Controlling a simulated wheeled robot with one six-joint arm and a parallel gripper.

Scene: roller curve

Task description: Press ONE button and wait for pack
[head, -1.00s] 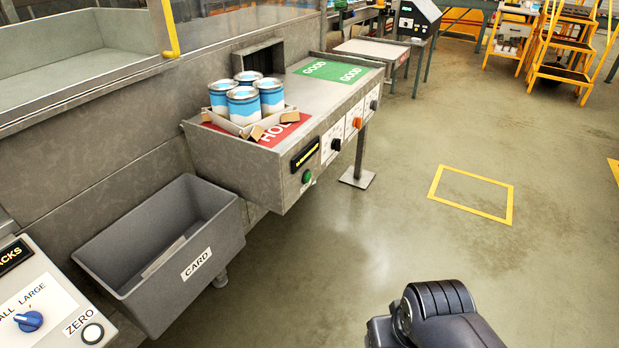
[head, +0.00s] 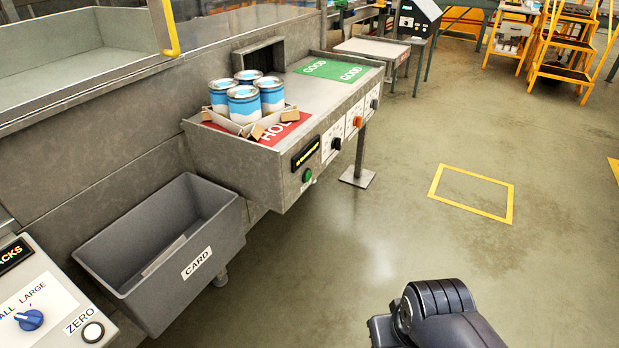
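A steel bench front carries a row of controls: a green button (head: 307,175), a black knob (head: 336,143), an orange knob (head: 357,122) and another dark knob (head: 374,104). A small dark display (head: 305,152) with yellow lettering, too small to read, sits above the green button. A pack of several blue and white cans (head: 244,104) stands in an open card tray (head: 232,127) on the red HOLD area (head: 285,128). A dark part of my arm shows at the bottom right, over the floor and well apart from the bench. My gripper is not in view.
A grey bin (head: 152,282) labelled CARD stands below the bench at left. At bottom left is a panel with a blue knob (head: 29,319) and a ZERO button (head: 93,332). A green GOOD area (head: 334,70) is clear. The floor (head: 380,215) right of the bench is open.

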